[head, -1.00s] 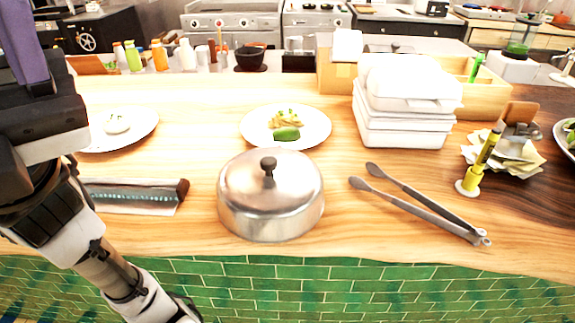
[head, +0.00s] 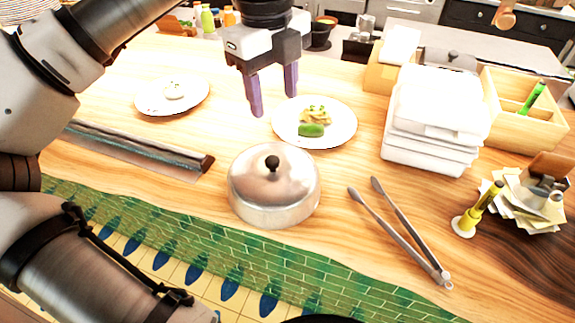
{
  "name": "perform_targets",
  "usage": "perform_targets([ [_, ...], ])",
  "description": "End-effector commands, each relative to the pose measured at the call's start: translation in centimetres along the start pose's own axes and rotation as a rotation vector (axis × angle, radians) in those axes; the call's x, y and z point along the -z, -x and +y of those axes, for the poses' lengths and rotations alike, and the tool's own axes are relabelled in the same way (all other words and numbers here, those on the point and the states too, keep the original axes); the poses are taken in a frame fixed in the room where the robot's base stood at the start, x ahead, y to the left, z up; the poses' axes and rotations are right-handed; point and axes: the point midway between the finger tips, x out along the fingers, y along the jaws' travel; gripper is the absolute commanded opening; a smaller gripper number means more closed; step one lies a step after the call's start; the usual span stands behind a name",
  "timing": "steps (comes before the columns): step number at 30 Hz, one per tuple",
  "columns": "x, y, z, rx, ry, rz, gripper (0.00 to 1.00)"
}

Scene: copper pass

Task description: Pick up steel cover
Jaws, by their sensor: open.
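The steel cover (head: 262,192), a round silver dome with a dark knob (head: 271,162) on top, sits on the wooden counter near its front edge. My gripper (head: 274,103) is open and empty, with its two purple fingers pointing down. In the picture it is above and behind the cover, apart from it, close to the left side of a plate of food. Nothing hides the cover's top or front.
The plate with food (head: 345,128) is behind the cover, and another plate (head: 150,103) is at the left. Tongs (head: 402,231) lie to the right. Stacked white containers (head: 430,150) stand behind the tongs. A long dark roll (head: 135,148) lies left.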

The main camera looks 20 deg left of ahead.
Motion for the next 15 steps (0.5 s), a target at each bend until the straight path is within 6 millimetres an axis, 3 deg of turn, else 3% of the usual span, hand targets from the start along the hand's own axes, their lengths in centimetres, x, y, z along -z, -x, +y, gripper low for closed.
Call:
perform_targets([
  [5, -1.0, -1.3, 1.1, -0.050, 0.061, -0.023, 0.52],
  [9, -1.0, -4.8, 1.1, -0.048, 0.054, -0.022, 0.52],
  [15, -1.0, -8.0, 1.1, -0.045, 0.053, -0.021, 0.52],
])
